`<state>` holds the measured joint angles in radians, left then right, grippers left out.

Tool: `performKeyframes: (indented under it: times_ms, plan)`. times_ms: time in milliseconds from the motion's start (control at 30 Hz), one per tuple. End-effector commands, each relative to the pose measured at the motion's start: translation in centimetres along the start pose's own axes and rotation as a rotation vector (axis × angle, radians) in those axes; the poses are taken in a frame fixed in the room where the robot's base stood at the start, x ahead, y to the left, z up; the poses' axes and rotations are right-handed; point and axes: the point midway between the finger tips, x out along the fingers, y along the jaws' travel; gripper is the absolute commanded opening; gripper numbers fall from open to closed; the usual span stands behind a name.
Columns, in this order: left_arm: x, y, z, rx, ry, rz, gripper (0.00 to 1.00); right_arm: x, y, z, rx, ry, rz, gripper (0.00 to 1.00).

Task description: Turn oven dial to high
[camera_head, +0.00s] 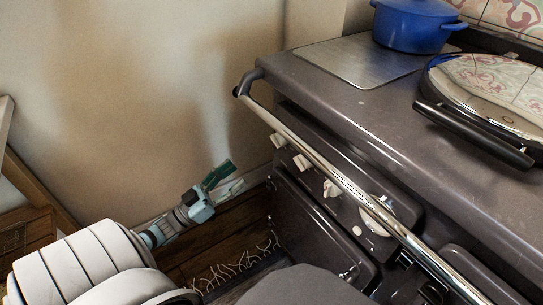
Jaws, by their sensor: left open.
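The dark grey oven range (390,120) fills the right side. Its front panel, under the chrome rail, carries a row of pale knobs: a far knob (279,140), a second knob (301,162), a third knob (331,189) and a larger round dial (378,213) partly behind the rail. I cannot read any dial markings. My left gripper (235,175) is open and empty, low to the left of the panel, its fingers pointing toward the range. It is apart from the knobs. My right gripper is not in view.
The chrome rail (330,176) runs along the range front, above and before the knobs. A blue pot (415,27) stands at the back of the top, and a round lid (492,88) with a dark handle is at right. A plain wall (130,90) stands behind my gripper.

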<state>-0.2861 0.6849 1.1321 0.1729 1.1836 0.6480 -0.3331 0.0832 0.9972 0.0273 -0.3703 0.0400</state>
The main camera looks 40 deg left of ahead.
Motion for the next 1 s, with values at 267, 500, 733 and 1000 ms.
performKeyframes:
  times_ms: [267, 500, 733, 1000]
  plan:
    - [7.2, 0.0, -0.3, 0.002, 0.005, 0.001, 0.53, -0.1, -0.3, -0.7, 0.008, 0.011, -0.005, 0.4]
    - [12.6, 0.0, -0.1, 0.002, 0.0, -0.002, 0.53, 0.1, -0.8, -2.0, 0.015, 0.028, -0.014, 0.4]
    - [13.8, 0.0, -0.2, 0.003, -0.003, -0.003, 0.53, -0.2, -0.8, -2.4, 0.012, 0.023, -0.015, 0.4]
    - [13.8, 0.0, -0.2, 0.002, -0.003, -0.003, 0.29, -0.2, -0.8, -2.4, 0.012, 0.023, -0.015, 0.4]
